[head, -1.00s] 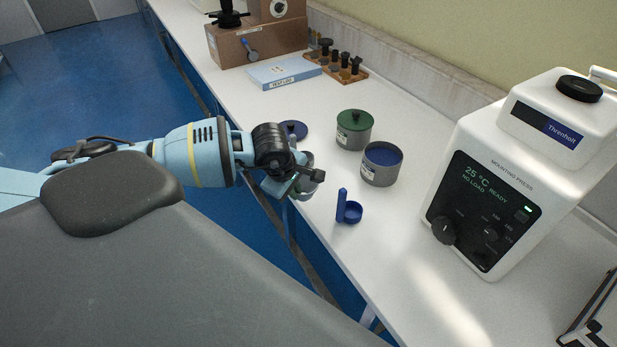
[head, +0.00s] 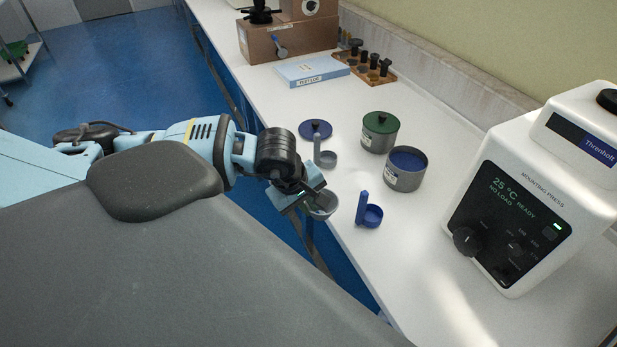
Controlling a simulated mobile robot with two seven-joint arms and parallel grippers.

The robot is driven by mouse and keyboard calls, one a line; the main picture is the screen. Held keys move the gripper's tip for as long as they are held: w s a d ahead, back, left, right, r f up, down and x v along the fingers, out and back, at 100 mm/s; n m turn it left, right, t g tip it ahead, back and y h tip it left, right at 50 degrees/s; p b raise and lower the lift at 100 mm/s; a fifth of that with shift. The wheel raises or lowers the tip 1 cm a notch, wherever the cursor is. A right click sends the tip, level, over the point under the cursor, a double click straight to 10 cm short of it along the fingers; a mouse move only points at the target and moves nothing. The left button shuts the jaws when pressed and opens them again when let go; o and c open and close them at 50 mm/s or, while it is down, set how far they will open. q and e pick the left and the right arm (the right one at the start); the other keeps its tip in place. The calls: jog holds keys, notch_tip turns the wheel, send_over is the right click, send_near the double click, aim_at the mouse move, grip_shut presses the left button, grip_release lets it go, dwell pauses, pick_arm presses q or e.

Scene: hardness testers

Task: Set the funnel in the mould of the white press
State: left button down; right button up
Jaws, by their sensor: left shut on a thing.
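My left gripper (head: 298,198) is shut on a small grey, bowl-shaped piece (head: 323,206), which looks like the funnel. It is held at the front edge of the white bench, left of a blue scoop; the gripper hides part of it. The white press (head: 545,185) stands on the bench at the right, with a dark panel reading 25 °C, READY, NO LOAD, and a black cap (head: 608,101) on top, cut by the picture edge. I cannot make out its mould. My right gripper is not in view.
A test log (head: 312,71) lies farther back.

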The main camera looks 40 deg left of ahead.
pick_arm(q)
jog(key=s+d+r+m+g+h, duration=0.2)
jog(key=d+r+m+g, duration=0.1)
jog(key=d+r+m, duration=0.5)
jog(key=d+m, duration=0.3)
jog(key=m, duration=0.3)
jog(key=shift+s+r+g+h, duration=0.15)
jog(key=shift+s+g+h, duration=0.15)
jog(key=shift+s, duration=0.05)
